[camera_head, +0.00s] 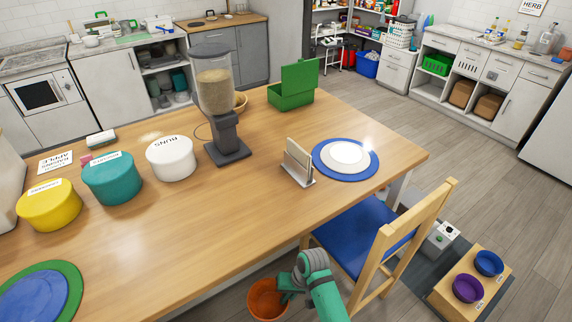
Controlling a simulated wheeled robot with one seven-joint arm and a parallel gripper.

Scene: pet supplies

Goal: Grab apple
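I cannot make out an apple in this view. A white card (55,162) with upside-down print that seems to include "APPLE" lies at the left of the wooden table (235,205). My gripper (288,291), on my grey and green arm at the bottom, is low beside the table's front edge, over or beside an orange-brown bucket (266,300). Its fingers are small and partly hidden, so I cannot tell whether they are open or hold anything.
Yellow (49,206), teal (111,179) and white (171,159) tubs, a feeder (217,90), a green box (291,93), a napkin holder (298,164) and a blue-rimmed plate (318,161) stand on the table. A blue-seated chair (437,210) is close to my arm's right.

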